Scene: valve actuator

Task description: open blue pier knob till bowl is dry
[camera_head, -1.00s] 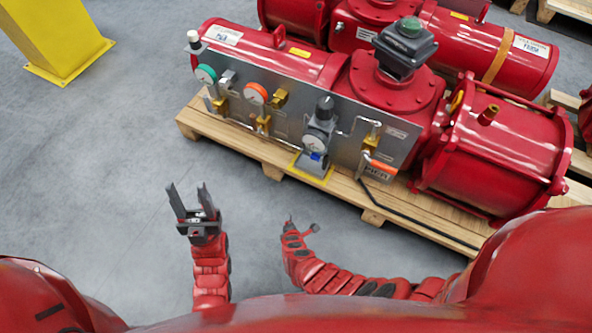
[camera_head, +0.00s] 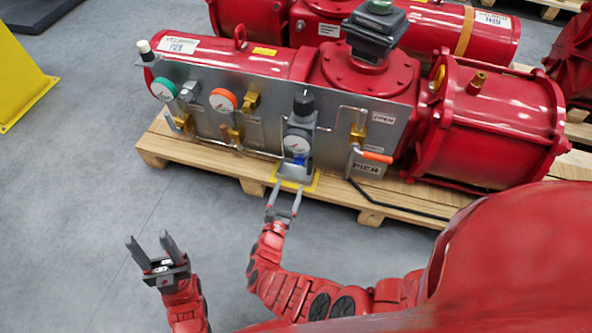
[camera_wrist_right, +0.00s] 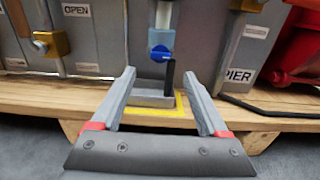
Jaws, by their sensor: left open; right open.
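The blue knob (camera_wrist_right: 161,53) sits under the filter bowl of the regulator unit (camera_head: 299,135) on the grey panel, above a small grey block on a yellow-outlined square. In the head view the blue knob (camera_head: 300,158) is small, below a round gauge. My right gripper (camera_head: 287,188) is open in front of that block, below the knob. In the right wrist view its two fingers (camera_wrist_right: 164,98) stand apart with nothing between them held; the knob is beyond and above them. My left gripper (camera_head: 149,241) is open and empty over the floor at lower left. The bowl's contents cannot be made out.
The red actuator (camera_head: 370,75) stands on a wooden pallet (camera_head: 225,171). A black cable lies along the pallet. Floor in front is clear.

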